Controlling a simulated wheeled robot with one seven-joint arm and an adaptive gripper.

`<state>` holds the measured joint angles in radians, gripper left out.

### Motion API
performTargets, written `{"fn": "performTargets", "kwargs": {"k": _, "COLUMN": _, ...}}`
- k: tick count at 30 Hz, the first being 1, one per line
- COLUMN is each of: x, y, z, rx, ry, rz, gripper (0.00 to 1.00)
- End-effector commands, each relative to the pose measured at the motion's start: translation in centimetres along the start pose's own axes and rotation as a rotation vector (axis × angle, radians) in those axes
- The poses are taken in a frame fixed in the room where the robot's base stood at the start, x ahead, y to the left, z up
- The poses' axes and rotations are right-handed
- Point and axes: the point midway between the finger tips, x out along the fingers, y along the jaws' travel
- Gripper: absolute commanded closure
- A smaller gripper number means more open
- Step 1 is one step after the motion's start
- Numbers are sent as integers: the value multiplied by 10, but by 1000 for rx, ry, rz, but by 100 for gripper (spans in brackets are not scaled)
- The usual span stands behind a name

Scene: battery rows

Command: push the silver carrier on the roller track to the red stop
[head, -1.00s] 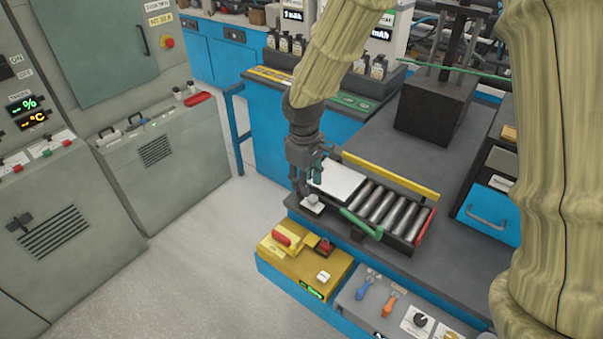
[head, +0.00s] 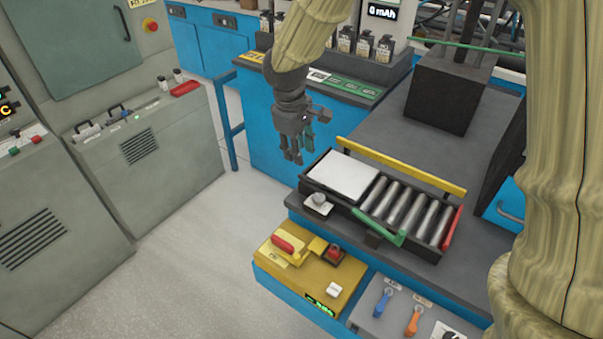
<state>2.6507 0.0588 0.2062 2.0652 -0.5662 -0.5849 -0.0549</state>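The silver carrier (head: 342,176) is a flat pale plate at the left end of the roller track (head: 397,207). Bare rollers show to its right. The red stop (head: 452,228) is a bar across the track's right end, well apart from the carrier. My gripper (head: 298,156) hangs in the air, up and to the left of the carrier, fingers down. Its fingers look apart with nothing between them, and it does not appear to touch the carrier.
A green bar (head: 380,227) lies along the track's front side, and a yellow rail (head: 402,167) runs along the back. A grey knob on a white plate (head: 318,204) sits at the front left. A yellow box (head: 310,270) with red controls stands below.

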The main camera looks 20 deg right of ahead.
Motion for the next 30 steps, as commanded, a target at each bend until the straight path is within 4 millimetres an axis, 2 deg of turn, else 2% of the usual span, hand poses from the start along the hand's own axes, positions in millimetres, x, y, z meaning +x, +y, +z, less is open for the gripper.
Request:
{"fn": "performTargets", "kwargs": {"k": 18, "x": 78, "y": -1, "z": 1, "rx": -2, "ry": -3, "rz": -2, "gripper": 68}}
{"fn": "performTargets", "kwargs": {"k": 24, "x": 93, "y": -1, "z": 0, "rx": -2, "ry": -1, "rz": -1, "gripper": 68}}
{"fn": "performTargets", "kwargs": {"k": 30, "x": 99, "y": -1, "z": 0, "rx": -2, "ry": -1, "rz": -1, "gripper": 68}}
